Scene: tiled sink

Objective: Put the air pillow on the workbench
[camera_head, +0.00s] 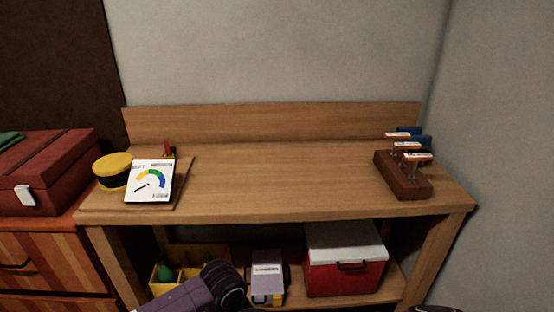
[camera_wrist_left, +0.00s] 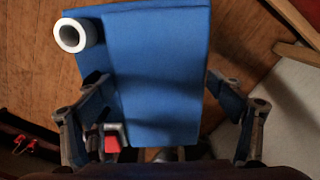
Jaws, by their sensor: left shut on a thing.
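The workbench (camera_head: 280,180) is a wooden table with a low back board and a lower shelf, in the middle of the head view. A blue, flat block-like thing with a white round tube at one corner, which I take as the air pillow (camera_wrist_left: 160,60), fills the middle of the left wrist view. My left gripper (camera_wrist_left: 160,115) is shut on it, with a finger at each side. In the head view part of my left arm shows at the bottom; its gripper and the pillow are hidden there. My right gripper is not in view.
On the benchtop, a gauge card (camera_head: 152,182) and a yellow-black round thing (camera_head: 112,171) stand left. A brown tool block (camera_head: 403,177) stands right. The middle top is clear. A red-white cooler (camera_head: 345,262) sits below. A red toolbox (camera_head: 45,170) is left.

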